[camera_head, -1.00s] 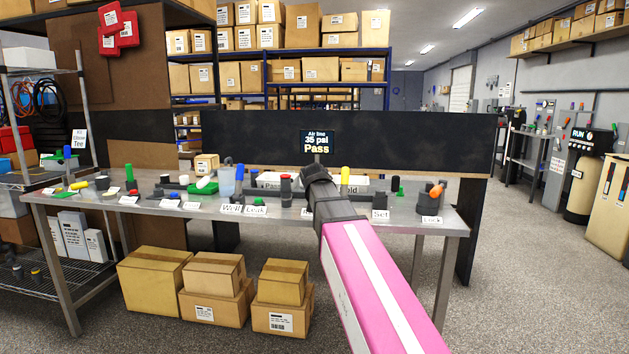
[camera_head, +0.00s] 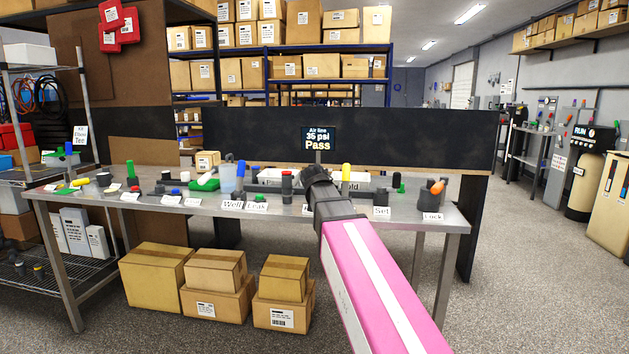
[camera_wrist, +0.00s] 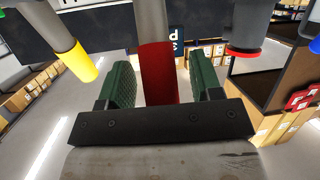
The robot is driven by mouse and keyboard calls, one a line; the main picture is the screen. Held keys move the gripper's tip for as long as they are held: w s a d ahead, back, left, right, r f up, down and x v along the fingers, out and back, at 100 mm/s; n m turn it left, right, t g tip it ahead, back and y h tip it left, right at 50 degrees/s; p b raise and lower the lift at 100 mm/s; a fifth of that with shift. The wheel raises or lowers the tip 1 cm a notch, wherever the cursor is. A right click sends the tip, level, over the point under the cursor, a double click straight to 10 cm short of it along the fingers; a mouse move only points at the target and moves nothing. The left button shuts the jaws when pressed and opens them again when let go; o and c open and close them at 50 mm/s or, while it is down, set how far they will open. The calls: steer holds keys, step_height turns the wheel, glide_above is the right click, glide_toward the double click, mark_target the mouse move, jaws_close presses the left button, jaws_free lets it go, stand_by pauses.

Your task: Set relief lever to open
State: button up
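A lever with a red cylindrical grip (camera_wrist: 158,70) and a grey shaft stands between my gripper's two green-padded fingers in the wrist view. My gripper (camera_wrist: 163,85) is open around the red grip, with a gap showing on the right side. In the head view my gripper is hidden behind my dark wrist, over the metal bench (camera_head: 455,222) just left of a yellow-handled lever (camera_head: 346,176). That yellow handle also shows at the left in the wrist view (camera_wrist: 82,62). The relief lever's label and base are hidden by my arm.
A display (camera_head: 318,140) reads "Air line 35 psi Pass". A dark post with a red band (camera_head: 286,186) stands left of my wrist. An orange-handled fixture (camera_head: 434,192) sits above the "Lock" label. Cardboard boxes (camera_head: 154,276) lie under the bench.

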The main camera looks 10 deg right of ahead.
steer(key=v, duration=1)
steer(key=shift+s, duration=0.4)
steer(key=shift+a, duration=0.15)
steer(key=s+d+f+g, duration=0.2)
steer(key=f+g, duration=0.2)
steer(key=f, duration=0.9)
steer(key=s+d+f+g, duration=0.1)
steer(key=s+f+g, duration=0.2)
steer(key=f, duration=1)
steer(key=s+f+g+y, duration=0.1)
steer(key=s+f+g, duration=0.2)
steer(key=s+f, duration=0.3)
steer(key=s+d+f+g+y, duration=0.1)
steer(key=s+f+g, duration=0.3)
steer(key=f, duration=1)
steer(key=s, duration=0.3)
steer(key=shift+s+d+n, duration=0.2)
steer(key=shift+s+n, duration=0.15)
steer(key=shift+n, duration=0.05)
